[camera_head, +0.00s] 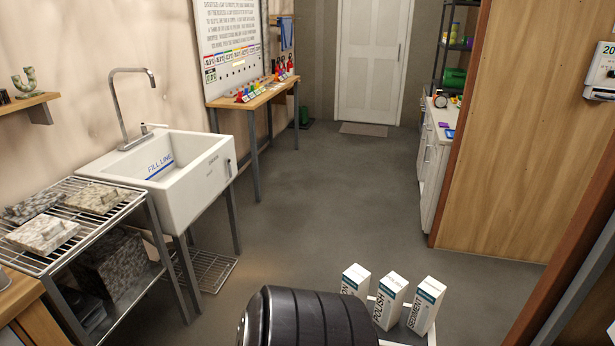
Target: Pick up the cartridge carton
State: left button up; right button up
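Three white cartons with blue bands stand in a row at the bottom right of the head view. The middle carton reads POLISH (390,299) and the right one reads SEDIMENT (426,306). The left carton (356,281) shows only the end of its label, as the rest is hidden. A thin white frame (432,338) runs around their lower parts. I cannot tell which one the task means. Neither of my grippers is in view.
A dark ribbed rounded shape fills the bottom centre, beside the cartons. A white sink (205,180) and wire rack (75,255) with stone blocks stand at left. A wooden partition (530,130) stands at right. The middle floor is clear to the white door (372,60).

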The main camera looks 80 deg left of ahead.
aim_at(356, 279)
jog(key=u, duration=2.3)
jog(key=i+j+z, duration=0.1)
jog(key=j, duration=0.25)
jog(key=i+j+z, duration=0.1)
jog(key=j, duration=0.25)
jog(key=i+j+z, duration=0.1)
jog(key=j, duration=0.25)
jog(key=i, duration=0.05)
